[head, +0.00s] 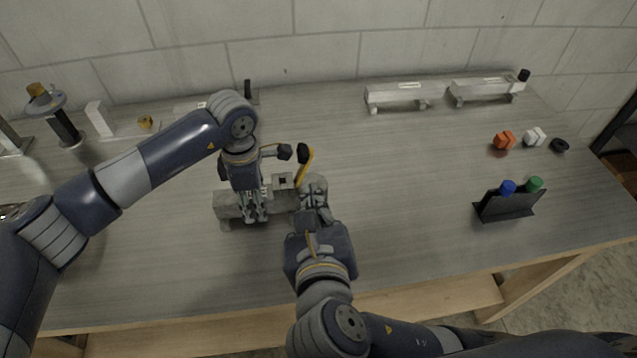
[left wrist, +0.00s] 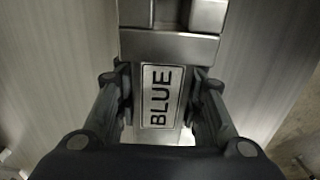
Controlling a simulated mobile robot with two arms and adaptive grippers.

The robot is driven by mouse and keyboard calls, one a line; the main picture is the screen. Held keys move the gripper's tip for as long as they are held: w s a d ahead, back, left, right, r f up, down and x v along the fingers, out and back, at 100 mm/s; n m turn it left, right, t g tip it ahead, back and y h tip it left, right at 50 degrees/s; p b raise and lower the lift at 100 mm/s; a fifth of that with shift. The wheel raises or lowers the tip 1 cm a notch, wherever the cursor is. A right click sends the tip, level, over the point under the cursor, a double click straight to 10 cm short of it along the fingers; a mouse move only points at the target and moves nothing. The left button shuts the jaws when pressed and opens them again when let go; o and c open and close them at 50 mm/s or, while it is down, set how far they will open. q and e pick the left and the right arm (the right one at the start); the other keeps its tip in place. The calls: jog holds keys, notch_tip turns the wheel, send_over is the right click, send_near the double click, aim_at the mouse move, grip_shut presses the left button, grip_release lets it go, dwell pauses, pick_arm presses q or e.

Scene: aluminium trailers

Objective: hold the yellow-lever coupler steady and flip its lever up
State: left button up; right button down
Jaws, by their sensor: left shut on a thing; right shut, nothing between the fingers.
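The coupler is a grey metal block (head: 227,206) on the workbench. Its yellow lever (head: 309,165) has a black tip and stands up from the block's right end. My left gripper (head: 254,216) reaches down over the block and is shut on it. In the left wrist view the fingers (left wrist: 160,95) clasp the metal body at a plate (left wrist: 160,97) reading "BLUE". My right gripper (head: 313,188) is shut and empty, beside the lever's lower part at the block's right end. Whether it touches the lever cannot be told. The lever's base is partly hidden.
Two silver trailer-like blocks (head: 400,93) (head: 487,88) stand at the back right. Orange (head: 503,141), white (head: 535,136) and black (head: 559,145) small parts lie at the right. A black holder (head: 506,205) bears blue and green caps. The bench (head: 410,190) between is clear.

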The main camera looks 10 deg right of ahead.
dwell(0.4)
pick_arm(q)
jog(key=o, duration=1.3)
jog(key=shift+r, duration=0.15)
